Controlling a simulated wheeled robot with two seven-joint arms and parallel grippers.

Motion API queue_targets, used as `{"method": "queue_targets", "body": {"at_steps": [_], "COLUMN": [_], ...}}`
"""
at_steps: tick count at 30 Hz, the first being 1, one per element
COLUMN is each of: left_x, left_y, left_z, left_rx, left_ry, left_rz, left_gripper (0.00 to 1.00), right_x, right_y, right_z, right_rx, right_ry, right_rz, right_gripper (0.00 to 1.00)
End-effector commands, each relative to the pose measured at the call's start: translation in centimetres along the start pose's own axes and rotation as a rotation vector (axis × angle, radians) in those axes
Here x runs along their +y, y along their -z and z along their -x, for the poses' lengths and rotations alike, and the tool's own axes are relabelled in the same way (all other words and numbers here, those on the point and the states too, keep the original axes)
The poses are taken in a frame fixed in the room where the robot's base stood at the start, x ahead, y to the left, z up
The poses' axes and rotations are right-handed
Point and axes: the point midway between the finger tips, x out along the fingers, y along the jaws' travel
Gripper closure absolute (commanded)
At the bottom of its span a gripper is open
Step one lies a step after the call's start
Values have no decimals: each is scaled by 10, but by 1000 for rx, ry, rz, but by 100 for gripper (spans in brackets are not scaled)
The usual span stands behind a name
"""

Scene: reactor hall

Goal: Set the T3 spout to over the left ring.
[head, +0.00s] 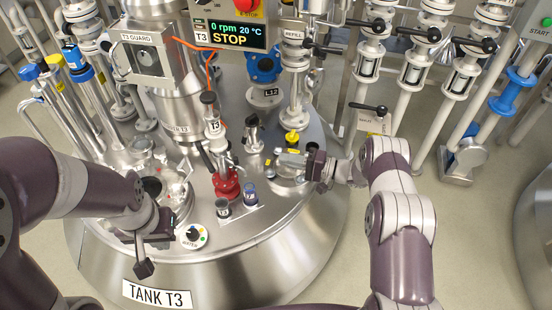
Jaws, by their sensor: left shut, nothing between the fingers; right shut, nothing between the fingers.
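The T3 spout appears to be the upright metal fitting with a T3 tag (213,128) near the middle of the tank lid, above a red base (226,186). I cannot make out which way its outlet points. I cannot clearly tell the left ring; a round opening with a clear glass part (175,190) lies left of the spout, partly behind my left arm. My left gripper (146,250) is shut and empty over the lid's front left. My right gripper (296,160) is shut and empty over the lid's right side, near a round metal port, apart from the spout.
A dark cup (222,208) and a blue-capped cup (249,192) stand before the red base. A WATER knob (193,236) sits at the front. The control display (240,34) reads STOP. A yellow-topped part (292,137) stands behind my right gripper. Pipes crowd the back.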

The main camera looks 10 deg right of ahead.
Motion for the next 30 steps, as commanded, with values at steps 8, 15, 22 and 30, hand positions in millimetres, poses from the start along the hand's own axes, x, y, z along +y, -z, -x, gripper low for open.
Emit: {"method": "queue_targets", "body": {"at_steps": [8, 15, 22, 30], "left_x": [0, 0, 0, 0], "left_y": [-1, 0, 0, 0], "left_z": [-5, -2, -2, -2], "left_rx": [0, 0, 0, 0], "left_ry": [0, 0, 0, 0], "left_rz": [0, 0, 0, 0], "left_gripper": [100, 100, 100, 100], "right_x": [1, -2, 0, 0], "right_y": [-1, -16, -28, -28], "right_z": [-62, -98, -110, -110], "right_rx": [-3, -1, 1, 1], "right_ry": [1, 0, 1, 1], "right_rz": [3, 0, 1, 2], "right_gripper": [100, 100, 100, 100]}}
